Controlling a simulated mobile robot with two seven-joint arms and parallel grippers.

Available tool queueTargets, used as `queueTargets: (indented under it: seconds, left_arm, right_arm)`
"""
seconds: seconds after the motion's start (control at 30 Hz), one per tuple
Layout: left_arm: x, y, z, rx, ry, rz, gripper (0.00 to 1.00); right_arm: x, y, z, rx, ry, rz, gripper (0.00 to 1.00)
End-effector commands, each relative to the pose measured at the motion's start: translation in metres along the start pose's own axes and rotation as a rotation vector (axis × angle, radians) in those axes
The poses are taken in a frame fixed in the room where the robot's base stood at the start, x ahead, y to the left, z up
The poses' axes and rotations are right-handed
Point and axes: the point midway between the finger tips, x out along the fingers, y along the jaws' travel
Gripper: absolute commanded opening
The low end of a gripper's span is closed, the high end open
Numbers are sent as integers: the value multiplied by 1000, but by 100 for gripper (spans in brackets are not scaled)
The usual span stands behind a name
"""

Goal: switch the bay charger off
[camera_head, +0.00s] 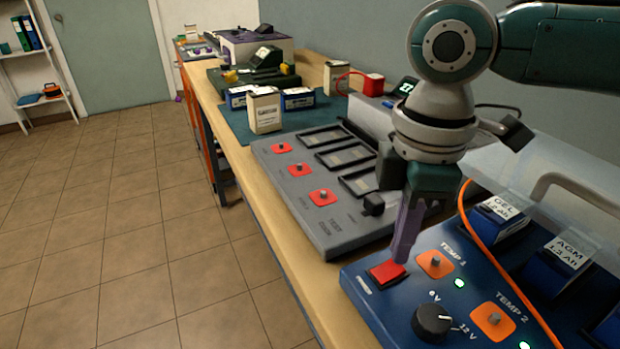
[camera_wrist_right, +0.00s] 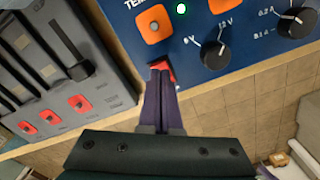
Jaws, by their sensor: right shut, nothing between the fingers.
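The bay charger is a blue panel (camera_head: 385,312) at the front right, with a red switch (camera_head: 386,274) on its near left corner. Its green lights (camera_head: 459,283) are lit. In the right wrist view the red switch (camera_wrist_right: 167,67) shows at the panel's edge, partly hidden by my fingertips. My right gripper (camera_head: 401,258) is shut and empty, pointing down with its purple fingertips at the switch. It also shows in the right wrist view (camera_wrist_right: 161,78). Whether the tips press or only hover close is unclear. My left gripper is not in view.
Knobs (camera_head: 433,322), orange temperature sockets (camera_head: 435,264) and an orange cable (camera_head: 487,234) lie close to the switch. A grey test unit (camera_head: 290,196) with red buttons stands behind on the wooden bench. Batteries (camera_head: 500,216) sit in the charger bays. The floor at left is clear.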

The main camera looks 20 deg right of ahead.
Motion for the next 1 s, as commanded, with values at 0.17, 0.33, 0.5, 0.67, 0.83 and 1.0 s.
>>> queueTargets:
  seconds: [0.17, 0.33, 0.5, 0.67, 0.83, 1.0]
  left_arm:
    - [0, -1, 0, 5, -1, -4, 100]
    - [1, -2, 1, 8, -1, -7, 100]
    - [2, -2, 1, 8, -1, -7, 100]
    - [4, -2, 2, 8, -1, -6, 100]
    - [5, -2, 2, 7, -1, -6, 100]
    - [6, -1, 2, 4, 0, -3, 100]
  right_arm:
    - [0, 0, 0, 0, 0, 0, 0]
    - [2, 0, 0, 0, 0, 0, 0]
    - [4, 0, 0, 0, 0, -1, 0]
    - [7, 0, 0, 0, 0, -1, 0]
    - [9, 0, 0, 0, 0, -1, 0]
    - [12, 0, 0, 0, 0, -1, 0]
